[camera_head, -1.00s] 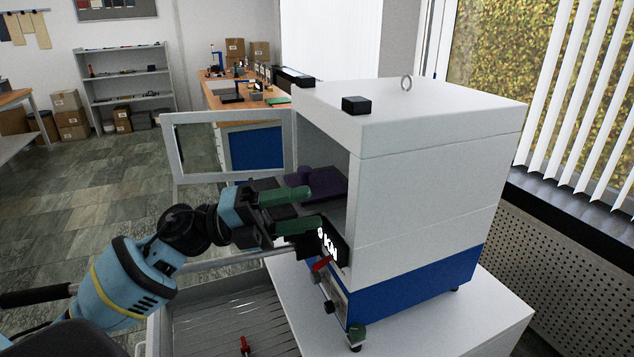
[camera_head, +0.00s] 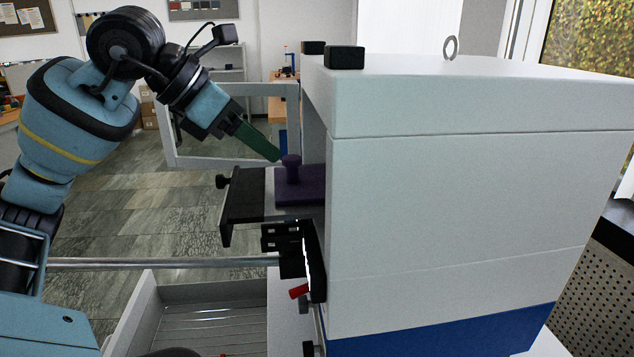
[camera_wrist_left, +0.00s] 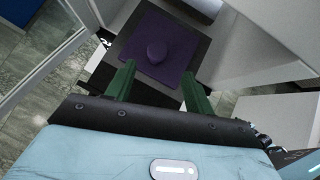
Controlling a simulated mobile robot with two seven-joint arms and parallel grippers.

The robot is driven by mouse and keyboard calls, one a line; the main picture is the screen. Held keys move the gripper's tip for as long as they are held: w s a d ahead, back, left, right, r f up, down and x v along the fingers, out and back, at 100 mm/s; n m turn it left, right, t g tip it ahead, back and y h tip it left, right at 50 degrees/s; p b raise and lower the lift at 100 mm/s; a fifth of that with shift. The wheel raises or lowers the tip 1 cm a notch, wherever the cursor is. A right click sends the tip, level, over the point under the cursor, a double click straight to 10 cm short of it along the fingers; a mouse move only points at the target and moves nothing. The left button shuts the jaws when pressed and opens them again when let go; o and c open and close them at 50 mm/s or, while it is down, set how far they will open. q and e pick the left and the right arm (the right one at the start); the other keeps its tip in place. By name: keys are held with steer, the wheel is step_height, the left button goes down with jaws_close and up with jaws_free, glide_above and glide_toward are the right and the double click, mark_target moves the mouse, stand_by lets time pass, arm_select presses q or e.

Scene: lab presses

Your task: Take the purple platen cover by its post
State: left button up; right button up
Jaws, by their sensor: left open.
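The purple platen cover (camera_head: 301,190) lies flat on a dark platen (camera_head: 246,199) that sticks out of the white press's open front. Its round-topped purple post (camera_head: 292,172) stands upright. My left gripper (camera_head: 276,157) slants down from the upper left, with its green fingertips close to the top of the post. In the left wrist view the cover (camera_wrist_left: 176,50) lies ahead of my open left gripper (camera_wrist_left: 158,82), with the post (camera_wrist_left: 156,51) seen beyond the fingertips and between their lines. The fingers hold nothing. My right gripper is not in view.
The white and blue press (camera_head: 470,190) fills the right side. Its open framed door (camera_head: 236,164) stands behind the platen. A grey open drawer (camera_head: 205,318) lies at the lower left.

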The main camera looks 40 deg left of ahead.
mark_target(287, 158)
arm_select(q)
steer(key=shift+w+d+f, duration=0.2)
steer(key=shift+w+f, duration=0.15)
steer(key=shift+f, duration=0.15)
steer(key=shift+w+d+f, duration=0.15)
steer(key=shift+w+f, duration=0.3)
steer(key=shift+w, duration=0.1)
steer(key=shift+a+p+x, duration=0.1)
steer(key=shift+p+x, duration=0.2)
steer(key=shift+x, duration=0.95)
steer(key=shift+a+p+x, duration=0.15)
steer(key=shift+p+x, duration=0.15)
steer(key=shift+x, duration=0.95)
steer(key=shift+w+r, duration=0.1)
steer(key=shift+w, duration=0.05)
jaws_close()
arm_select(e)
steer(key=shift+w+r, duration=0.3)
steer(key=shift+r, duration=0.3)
